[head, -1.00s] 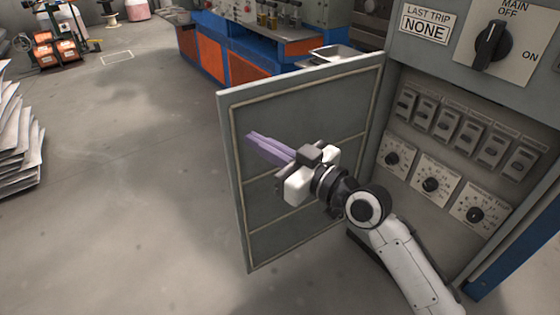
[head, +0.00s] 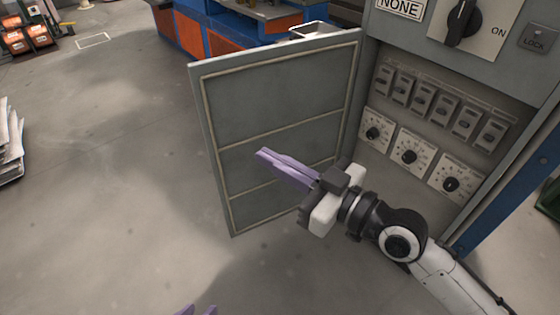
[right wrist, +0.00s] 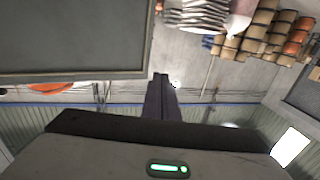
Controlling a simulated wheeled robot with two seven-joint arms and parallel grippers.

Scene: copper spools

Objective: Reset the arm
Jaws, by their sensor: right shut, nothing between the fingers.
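My right gripper (head: 260,154) is shut and empty, its purple fingers together and pointing up-left in front of the open cabinet door (head: 280,95). In the right wrist view its dark fingers (right wrist: 161,78) are together with nothing between them. Only the purple fingertips of my left gripper (head: 197,310) show at the bottom edge of the head view. The rest of it is out of frame, and I cannot tell how far apart its fingers are.
The grey electrical cabinet has a rotary main switch (head: 463,22), a row of switches (head: 443,107) and several dials (head: 410,157). A blue and orange workbench (head: 215,38) stands behind the door. Papers (head: 10,145) are stacked at left. Open floor (head: 110,200) lies left of the door.

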